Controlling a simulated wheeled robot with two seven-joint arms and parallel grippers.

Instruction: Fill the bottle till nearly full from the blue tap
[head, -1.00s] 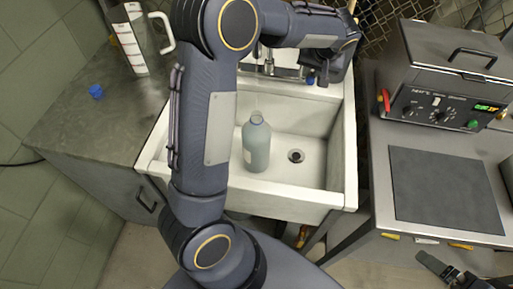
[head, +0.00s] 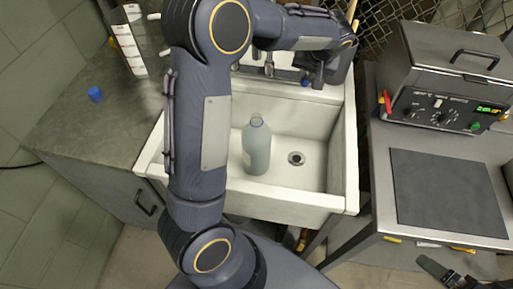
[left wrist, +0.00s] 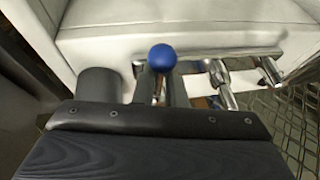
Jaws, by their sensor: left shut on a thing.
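The bottle (head: 256,148), translucent blue-grey with an open neck, stands upright in the white sink (head: 310,128), left of the drain. Its fill level is not clear, and I see no water stream. The chrome taps (head: 268,66) at the back of the sink are partly covered by my left arm. My left gripper (head: 316,80) is at the taps, shut on the blue tap's knob (left wrist: 161,58), which shows between its fingers in the left wrist view. Part of my right gripper (head: 445,272) shows at the bottom right; its jaw state is unclear.
A blue cap (head: 95,94) and a clear marked jug (head: 130,42) are on the left counter (head: 75,130). A machine with a lid and display (head: 445,80) stands on the right bench beside a dark mat (head: 447,190). A wire mesh is behind the sink.

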